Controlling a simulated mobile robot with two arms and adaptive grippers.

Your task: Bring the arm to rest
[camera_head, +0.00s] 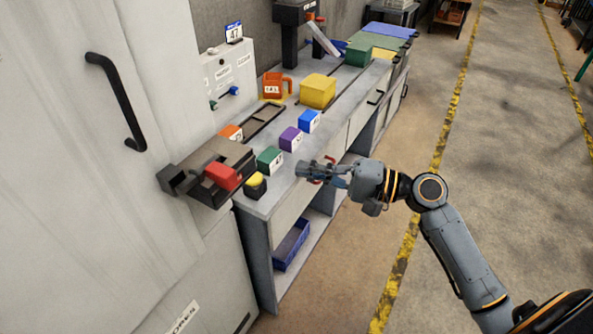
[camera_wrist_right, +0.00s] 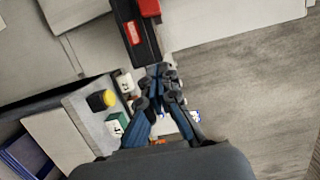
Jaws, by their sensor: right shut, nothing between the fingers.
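My right gripper (camera_head: 312,171) is shut and empty. In the head view it is over the front edge of the grey workbench (camera_head: 262,206), to the right of the green numbered block (camera_head: 270,160), with its arm coming in from the lower right. In the right wrist view the fingers of my right gripper (camera_wrist_right: 160,88) are close together with nothing between them. My left gripper is not in view.
A black device with a red part (camera_head: 222,176) and a yellow-topped black button (camera_head: 255,184) are at the bench's near end. Purple (camera_head: 291,139) and blue (camera_head: 309,121) blocks stand along it. A blue bin (camera_head: 291,245) sits below. Floor to the right is clear.

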